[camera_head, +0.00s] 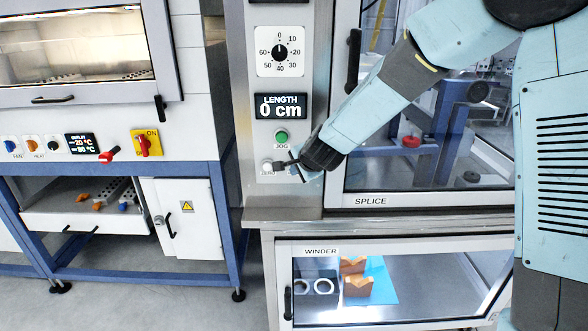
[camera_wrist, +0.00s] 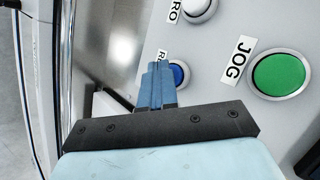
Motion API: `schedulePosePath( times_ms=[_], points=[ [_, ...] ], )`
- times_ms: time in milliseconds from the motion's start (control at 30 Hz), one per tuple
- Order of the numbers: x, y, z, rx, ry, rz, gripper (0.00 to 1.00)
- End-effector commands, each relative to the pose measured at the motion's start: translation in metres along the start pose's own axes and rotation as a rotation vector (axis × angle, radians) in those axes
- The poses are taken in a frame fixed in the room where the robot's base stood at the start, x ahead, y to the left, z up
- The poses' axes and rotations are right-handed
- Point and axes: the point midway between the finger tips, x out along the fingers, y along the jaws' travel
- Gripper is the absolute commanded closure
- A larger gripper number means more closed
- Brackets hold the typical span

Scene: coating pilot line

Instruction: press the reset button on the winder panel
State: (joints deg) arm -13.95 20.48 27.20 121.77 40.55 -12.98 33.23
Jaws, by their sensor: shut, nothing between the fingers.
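The winder panel (camera_head: 257,100) is a light grey upright column. In the wrist view a blue button (camera_wrist: 181,74) sits under a label of which only "R" shows, likely the reset button. My gripper (camera_wrist: 159,66) is shut and empty, its fingertips overlapping the blue button's left side. I cannot tell whether they touch it. In the head view my gripper (camera_head: 280,164) is at the panel's lower part, right of the white zero button (camera_head: 266,164) and below the green jog button (camera_head: 281,136). The blue button is hidden there.
In the wrist view the green jog button (camera_wrist: 281,74) is to the right and the white button (camera_wrist: 198,7) is above. The length display (camera_head: 281,106) reads 0 cm, under a dial (camera_head: 280,52). A door handle (camera_head: 353,60) stands right of the panel.

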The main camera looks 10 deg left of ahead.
Motion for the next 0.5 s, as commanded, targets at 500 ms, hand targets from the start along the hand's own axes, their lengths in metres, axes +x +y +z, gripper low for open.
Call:
schedulePosePath(
  times_ms=[500],
  points=[
    [-0.011, 0.008, 0.009, -0.001, -0.001, 0.000, 1.00]
  ],
)
